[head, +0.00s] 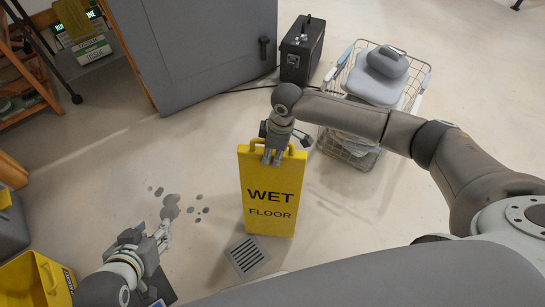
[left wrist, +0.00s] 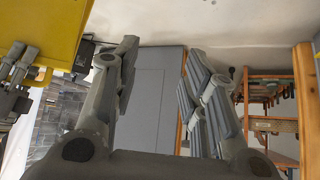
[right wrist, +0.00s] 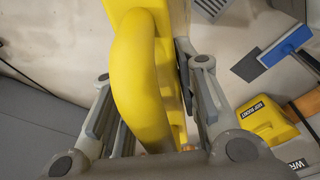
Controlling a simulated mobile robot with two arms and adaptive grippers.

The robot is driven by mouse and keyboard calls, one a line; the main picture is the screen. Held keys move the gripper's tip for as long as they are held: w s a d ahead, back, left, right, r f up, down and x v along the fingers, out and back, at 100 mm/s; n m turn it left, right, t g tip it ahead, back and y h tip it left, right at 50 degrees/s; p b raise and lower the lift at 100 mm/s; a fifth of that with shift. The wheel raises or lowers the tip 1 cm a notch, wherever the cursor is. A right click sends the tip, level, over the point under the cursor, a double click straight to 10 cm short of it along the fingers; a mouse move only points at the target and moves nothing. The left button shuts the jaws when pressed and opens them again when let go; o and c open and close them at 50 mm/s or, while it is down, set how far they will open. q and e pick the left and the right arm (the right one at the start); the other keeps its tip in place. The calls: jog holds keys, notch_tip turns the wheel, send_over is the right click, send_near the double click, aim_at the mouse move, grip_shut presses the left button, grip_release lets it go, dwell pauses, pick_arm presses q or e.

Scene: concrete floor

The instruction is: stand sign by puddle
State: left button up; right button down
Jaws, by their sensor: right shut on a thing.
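The yellow WET FLOOR sign (head: 268,205) hangs upright from my right gripper (head: 274,158), which is shut on the handle at its top. In the right wrist view the thick yellow handle (right wrist: 141,80) lies between the fingers. Its panels look folded together; I cannot tell if its foot touches the floor. The puddle (head: 170,207), a dark patch with several small spots, lies on the floor left of the sign. My left gripper (head: 158,236) is open and empty, just below the puddle in the head view. The sign's edge also shows in the left wrist view (left wrist: 45,25).
A floor drain (head: 246,256) lies just below the sign. A wire cart (head: 350,150) and a black case (head: 301,50) stand to the right and behind. A grey cabinet (head: 205,45) is at the back. A yellow bucket (head: 35,280) is at lower left.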

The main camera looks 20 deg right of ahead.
jog(key=shift+f, duration=0.75)
pick_arm(q)
jog(key=w+r+t, duration=0.1)
jog(key=w+d+r+t, duration=0.1)
jog(key=w, duration=0.1)
jog(key=shift+w+d+r+h, duration=0.1)
jog(key=shift+w+r+h, duration=0.1)
jog(key=shift+r+h, duration=0.1)
jog(key=shift+f, duration=0.1)
pick_arm(e)
jog(key=c, duration=1.1)
grip_release()
jog(key=shift+f, duration=0.15)
